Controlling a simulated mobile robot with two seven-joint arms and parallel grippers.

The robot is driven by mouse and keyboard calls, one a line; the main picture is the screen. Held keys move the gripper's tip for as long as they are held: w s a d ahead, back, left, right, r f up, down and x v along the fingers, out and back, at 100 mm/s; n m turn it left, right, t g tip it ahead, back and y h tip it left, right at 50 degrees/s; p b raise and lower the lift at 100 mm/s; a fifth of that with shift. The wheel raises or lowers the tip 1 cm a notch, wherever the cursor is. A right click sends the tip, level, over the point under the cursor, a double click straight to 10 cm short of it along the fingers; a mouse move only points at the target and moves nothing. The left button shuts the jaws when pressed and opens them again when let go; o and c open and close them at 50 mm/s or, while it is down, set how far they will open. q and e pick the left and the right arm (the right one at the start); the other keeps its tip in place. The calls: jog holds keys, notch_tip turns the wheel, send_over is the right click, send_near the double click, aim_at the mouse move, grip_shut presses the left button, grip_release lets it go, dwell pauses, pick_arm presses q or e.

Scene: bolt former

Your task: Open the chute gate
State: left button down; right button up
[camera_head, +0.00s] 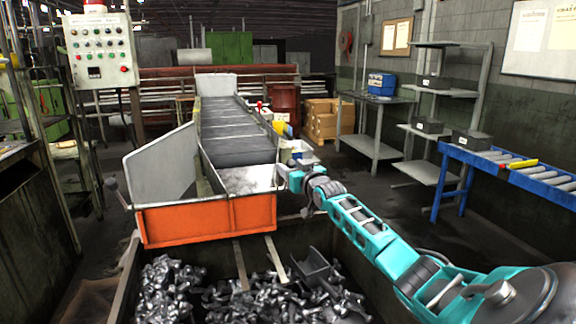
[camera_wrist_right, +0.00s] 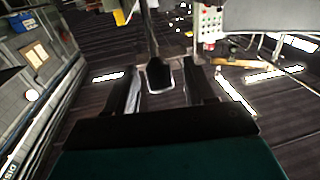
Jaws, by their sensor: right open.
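The chute (camera_head: 238,135) slopes down toward me, with a dark slatted bed and a pale lower pan. An orange plate (camera_head: 205,220) crosses its lower end above the parts bin. A lever with a round knob (camera_head: 112,184) stands out at the left of this plate. My right gripper (camera_head: 284,174) is beside the chute's right edge, its fingertips partly hidden. In the right wrist view, its dark fingers (camera_wrist_right: 162,88) are apart. A dark rod with a pale-edged end (camera_wrist_right: 158,74) shows between them; I cannot tell what it is or whether they touch it. My left gripper is out of view.
The bin (camera_head: 128,275) below holds many metal bolts and a dark scoop (camera_head: 312,266). A control panel (camera_head: 100,50) stands at the left. A blue roller table (camera_head: 510,170) and grey shelves (camera_head: 440,125) are at the right.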

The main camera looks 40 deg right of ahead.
jog(key=shift+x, duration=1.15)
jog(key=shift+w+d+b, duration=0.25)
jog(key=shift+w+b, duration=0.1)
grip_shut()
